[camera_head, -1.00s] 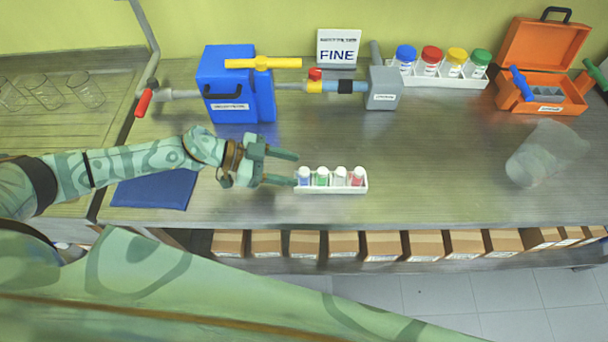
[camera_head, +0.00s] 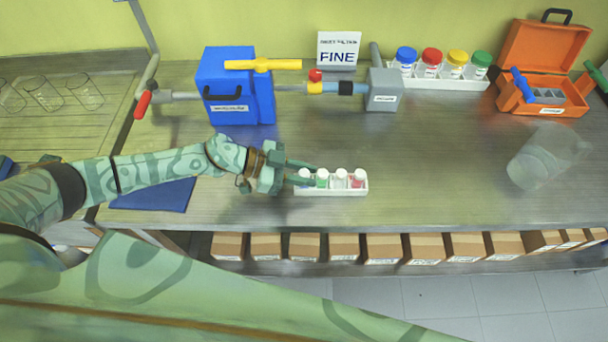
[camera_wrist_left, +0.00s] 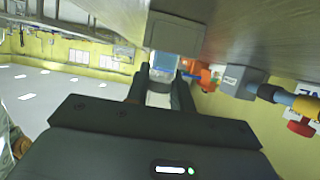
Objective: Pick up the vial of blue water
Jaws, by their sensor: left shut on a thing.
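The vial of blue water (camera_head: 304,173), with a white cap, is at the left end of a small white rack (camera_head: 335,190). The fingers of my left gripper (camera_head: 303,172) reach in from the left and are shut on this vial, partly covering it. In the left wrist view, the blue vial (camera_wrist_left: 165,62) shows between the fingertips of the left gripper (camera_wrist_left: 160,85), with its white cap toward me. I cannot tell whether the vial is lifted from its slot. Vials with green and red contents stand farther right in the rack. My right gripper is not in view.
A blue machine (camera_head: 237,88) with a yellow handle stands behind the rack, piped to a grey box (camera_head: 384,90). A clear, tilted vessel (camera_head: 545,160) is at the right. A blue mat (camera_head: 153,195) lies under my left arm.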

